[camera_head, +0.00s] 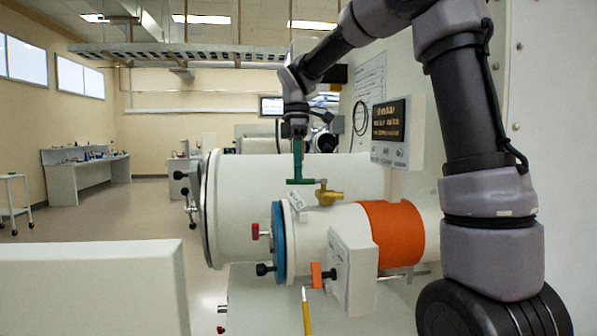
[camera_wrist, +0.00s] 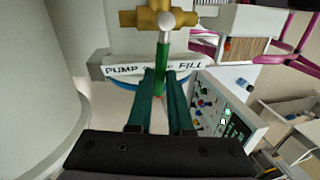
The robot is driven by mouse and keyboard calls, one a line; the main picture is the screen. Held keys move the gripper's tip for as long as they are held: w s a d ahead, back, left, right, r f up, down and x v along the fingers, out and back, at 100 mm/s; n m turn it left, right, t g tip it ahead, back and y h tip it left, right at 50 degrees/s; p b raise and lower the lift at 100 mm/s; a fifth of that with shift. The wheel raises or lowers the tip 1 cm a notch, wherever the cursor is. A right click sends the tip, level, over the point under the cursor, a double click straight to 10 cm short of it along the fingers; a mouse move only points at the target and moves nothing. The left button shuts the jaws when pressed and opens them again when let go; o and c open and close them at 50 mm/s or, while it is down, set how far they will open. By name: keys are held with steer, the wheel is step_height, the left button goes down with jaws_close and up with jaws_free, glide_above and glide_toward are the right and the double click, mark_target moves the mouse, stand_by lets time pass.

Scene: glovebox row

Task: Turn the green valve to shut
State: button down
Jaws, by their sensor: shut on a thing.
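The valve has a brass body (camera_head: 328,193) and a green lever handle (camera_head: 300,181), and sits on top of the smaller white cylinder. In the wrist view the brass body (camera_wrist: 150,19) is at the top, and the green handle (camera_wrist: 162,60) runs down from it toward my fingers. My gripper (camera_head: 297,170) reaches down from above and its dark green fingers are shut on the handle's outer part.
Open floor lies to the left.

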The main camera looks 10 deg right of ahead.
steer(key=shift+s+n, duration=0.25)
steer(key=shift+n, duration=0.05)
stand_by(0.4)
steer(key=c, duration=0.8)
jaws_free()
steer(key=shift+c, duration=0.2)
step_height(320, 180, up, 11)
steer(key=w, duration=0.2)
steer(key=shift+f, duration=0.15)
